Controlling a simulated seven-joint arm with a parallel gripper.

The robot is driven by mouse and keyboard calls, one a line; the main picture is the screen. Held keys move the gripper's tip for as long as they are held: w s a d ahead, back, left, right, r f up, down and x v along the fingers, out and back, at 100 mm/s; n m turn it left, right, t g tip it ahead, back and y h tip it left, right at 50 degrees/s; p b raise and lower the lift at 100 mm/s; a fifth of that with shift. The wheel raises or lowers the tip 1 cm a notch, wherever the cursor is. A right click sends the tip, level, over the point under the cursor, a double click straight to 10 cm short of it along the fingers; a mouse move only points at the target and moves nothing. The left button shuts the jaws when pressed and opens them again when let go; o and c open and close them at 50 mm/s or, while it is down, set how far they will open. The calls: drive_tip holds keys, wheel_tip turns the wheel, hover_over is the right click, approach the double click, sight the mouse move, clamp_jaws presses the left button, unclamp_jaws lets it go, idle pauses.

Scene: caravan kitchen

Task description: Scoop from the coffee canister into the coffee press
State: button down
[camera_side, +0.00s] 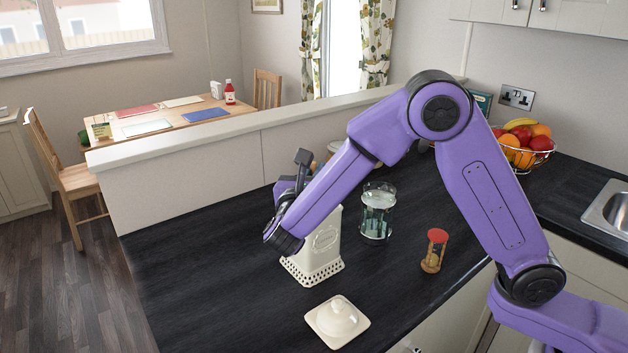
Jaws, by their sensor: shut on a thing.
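The cream coffee canister (327,246) stands upright on the dark counter, with an oval label and a pierced band at its base. Its square lid (337,321) with a round knob lies on the counter in front. The glass coffee press (376,215) stands upright to the right, behind the canister; its top is uncovered. My gripper (287,188) is at the canister's upper left, mostly hidden behind my purple forearm and wrist. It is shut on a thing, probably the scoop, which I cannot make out. The canister's opening and contents are hidden by my arm.
A wire fruit basket (524,147) and a sink (609,207) are further right. A low ledge (240,128) borders the counter's back. The counter's left part is clear.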

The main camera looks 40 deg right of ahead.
drive_tip(key=shift+r, duration=3.6)
drive_tip(key=s+d+f, duration=0.1)
drive_tip(key=s+d, duration=0.1)
drive_tip(key=d, duration=1.7)
drive_tip(key=w+a+f+n+g, duration=0.3)
drive_tip(key=w+f+n+g, duration=0.2)
drive_tip(key=w+f+n, duration=0.3)
drive_tip(key=shift+w+a+f+n, duration=0.3)
drive_tip(key=shift+f+n, duration=1.2)
drive_tip(key=shift+n, duration=1.4)
